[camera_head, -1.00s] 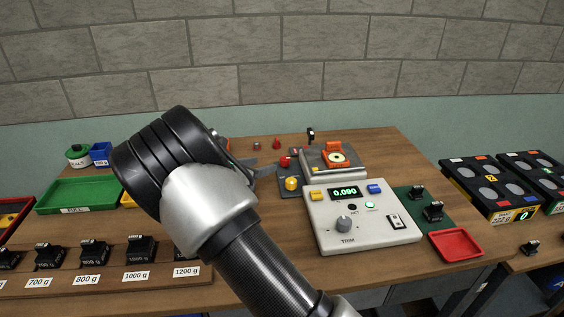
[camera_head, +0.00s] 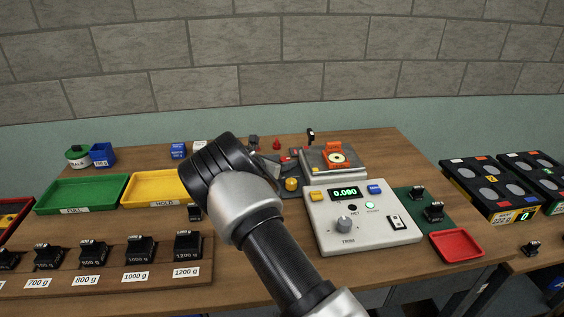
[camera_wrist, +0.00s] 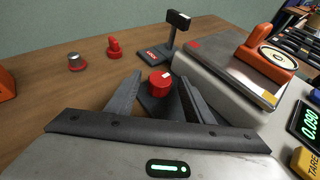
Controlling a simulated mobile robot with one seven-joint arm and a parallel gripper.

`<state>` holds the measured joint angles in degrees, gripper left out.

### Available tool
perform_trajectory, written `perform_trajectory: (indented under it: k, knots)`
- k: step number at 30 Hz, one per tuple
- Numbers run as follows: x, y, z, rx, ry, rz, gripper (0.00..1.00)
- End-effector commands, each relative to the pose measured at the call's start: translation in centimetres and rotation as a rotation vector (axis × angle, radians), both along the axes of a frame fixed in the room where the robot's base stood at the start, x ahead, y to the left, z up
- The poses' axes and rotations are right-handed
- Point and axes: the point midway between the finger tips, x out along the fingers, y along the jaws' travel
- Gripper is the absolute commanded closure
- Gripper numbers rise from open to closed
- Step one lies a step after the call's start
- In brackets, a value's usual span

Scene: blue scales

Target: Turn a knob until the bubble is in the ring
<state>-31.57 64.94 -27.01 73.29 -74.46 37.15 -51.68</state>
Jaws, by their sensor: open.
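An orange bubble level (camera_head: 333,146) with a round pale vial sits on the grey scale plate (camera_head: 318,172). It also shows in the wrist view (camera_wrist: 265,52); the bubble's place in the ring is too small to tell. A red knob (camera_wrist: 160,81) with a pale mark stands on a dark foot left of the scale. My gripper (camera_wrist: 158,88) is open, its fingers pointing at the red knob, one on either side in the picture; contact cannot be told. A yellow knob (camera_head: 291,184) stands at the scale's front left corner. My arm partly hides the fingers in the head view.
The white console (camera_head: 362,235) with a TRIM knob (camera_head: 344,223) and a 0.090 display stands in front of the scale. A dark post (camera_wrist: 174,32) rises behind the red knob.

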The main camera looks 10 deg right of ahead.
Motion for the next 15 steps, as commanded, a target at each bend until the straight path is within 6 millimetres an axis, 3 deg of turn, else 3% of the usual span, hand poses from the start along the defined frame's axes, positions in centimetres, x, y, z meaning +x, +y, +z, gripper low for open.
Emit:
perform_trajectory:
  k: [2,9,15]
  knots:
    - [-0.01,0.01,0.01,0.000,0.000,0.000,0.53]
    - [-0.01,0.01,0.03,0.000,0.000,0.000,0.93]
    - [0.09,0.00,-0.27,-0.006,-0.008,0.048,0.94]
